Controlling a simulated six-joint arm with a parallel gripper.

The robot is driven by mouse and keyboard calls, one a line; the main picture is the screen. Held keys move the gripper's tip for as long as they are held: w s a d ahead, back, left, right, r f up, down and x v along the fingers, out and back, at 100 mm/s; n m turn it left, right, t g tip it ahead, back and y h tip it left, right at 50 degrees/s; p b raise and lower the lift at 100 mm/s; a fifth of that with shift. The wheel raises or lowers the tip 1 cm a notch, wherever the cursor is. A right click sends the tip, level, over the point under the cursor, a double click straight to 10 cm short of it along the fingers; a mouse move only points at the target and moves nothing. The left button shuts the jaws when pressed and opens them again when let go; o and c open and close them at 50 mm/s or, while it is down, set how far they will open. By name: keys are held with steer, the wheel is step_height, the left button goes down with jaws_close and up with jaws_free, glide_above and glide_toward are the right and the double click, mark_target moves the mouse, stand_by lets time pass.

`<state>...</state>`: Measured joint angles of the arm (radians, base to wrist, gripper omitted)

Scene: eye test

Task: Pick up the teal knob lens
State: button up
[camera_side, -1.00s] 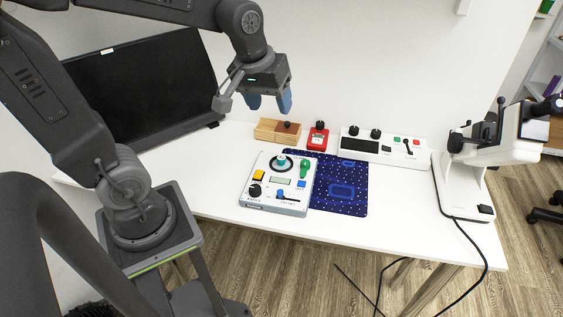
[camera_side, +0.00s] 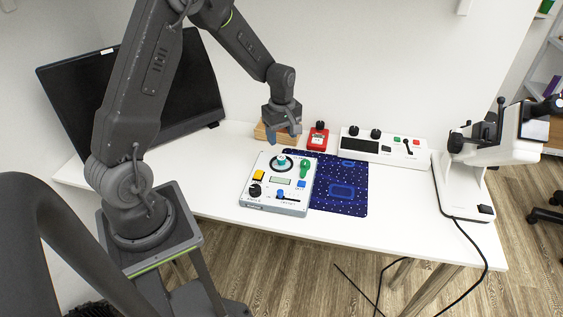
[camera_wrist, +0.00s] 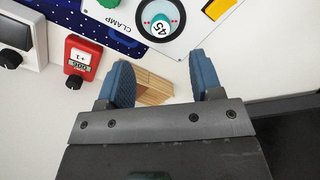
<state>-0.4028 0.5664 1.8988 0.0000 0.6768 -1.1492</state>
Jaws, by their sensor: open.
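The teal knob lens (camera_side: 281,161) sits upright in a black ring on the top of the white control panel (camera_side: 262,199). In the wrist view the teal knob lens (camera_wrist: 160,27) shows a white face marked "45", at the top centre. My gripper (camera_side: 284,138) has blue fingers and hangs just behind and above the knob in the side view.
A wooden block (camera_side: 261,133) stands behind my gripper, partly hidden. A red box (camera_side: 318,139) and a white switch strip (camera_side: 384,149) stand to its right. The panel lies partly on a dark blue mat (camera_side: 342,192). A white microscope-like device (camera_side: 462,177) stands at the right.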

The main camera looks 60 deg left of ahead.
mark_target(282, 157)
step_height(282, 157, down, 9)
steer(key=shift+r, duration=0.2)
stand_by(0.3)
steer(key=c, duration=1)
steer(key=shift+r, duration=0.1)
